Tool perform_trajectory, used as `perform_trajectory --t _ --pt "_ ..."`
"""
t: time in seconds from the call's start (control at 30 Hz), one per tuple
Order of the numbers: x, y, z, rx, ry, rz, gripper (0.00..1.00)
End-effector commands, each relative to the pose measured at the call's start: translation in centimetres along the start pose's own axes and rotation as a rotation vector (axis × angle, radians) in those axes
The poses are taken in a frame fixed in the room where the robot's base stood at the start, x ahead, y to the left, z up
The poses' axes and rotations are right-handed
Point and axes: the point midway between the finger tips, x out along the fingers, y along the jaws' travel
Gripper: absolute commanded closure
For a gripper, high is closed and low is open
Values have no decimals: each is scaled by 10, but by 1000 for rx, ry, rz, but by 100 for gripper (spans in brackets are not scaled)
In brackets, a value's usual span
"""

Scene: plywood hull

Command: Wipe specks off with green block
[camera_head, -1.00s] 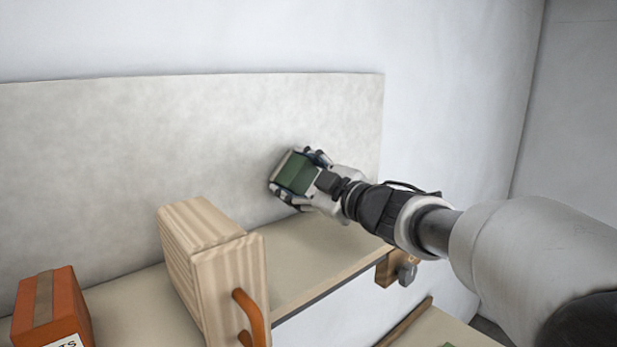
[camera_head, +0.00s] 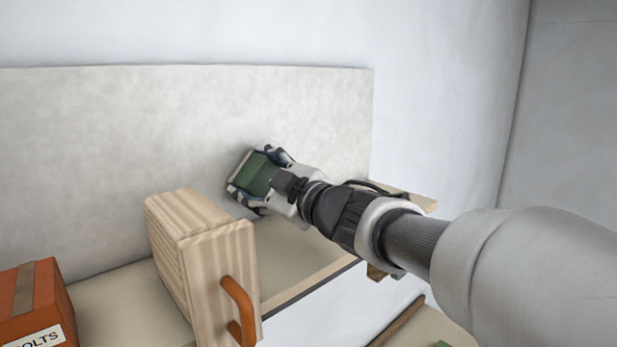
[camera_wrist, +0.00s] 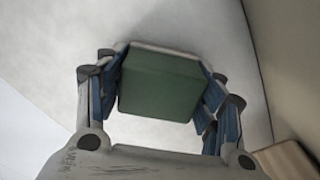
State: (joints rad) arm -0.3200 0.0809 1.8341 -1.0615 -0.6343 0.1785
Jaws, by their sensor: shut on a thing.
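My gripper (camera_head: 259,180) is shut on the green block (camera_head: 253,174), close in front of the grey board (camera_head: 110,140) on the wall. In the wrist view the green block (camera_wrist: 160,86) sits between the blue-padded fingers, with a pale edge along its far side. The pale edge appears to be at or very near the board (camera_wrist: 190,25); I cannot tell if it touches. No specks can be made out on the visible part of the board. The area behind the block and gripper is hidden.
A wooden box (camera_head: 190,255) with an orange handle (camera_head: 238,310) stands on the shelf (camera_head: 120,310), left of and below my gripper. An orange box (camera_head: 30,300) labelled "BOLTS" is at the far left. The shelf right of the wooden box is partly clear.

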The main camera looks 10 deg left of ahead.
Motion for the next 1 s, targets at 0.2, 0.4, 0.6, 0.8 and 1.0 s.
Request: perform_trajectory --t 0.2,0.4,0.6,0.8,1.0 --pt "0 -8 -8 1 3 -2 57" --pt "-1 -21 -21 1 5 -2 57" --pt "-2 -26 -26 1 2 -1 57" --pt "-2 -25 -26 1 1 0 57" --pt "-16 -24 -27 1 1 1 57"
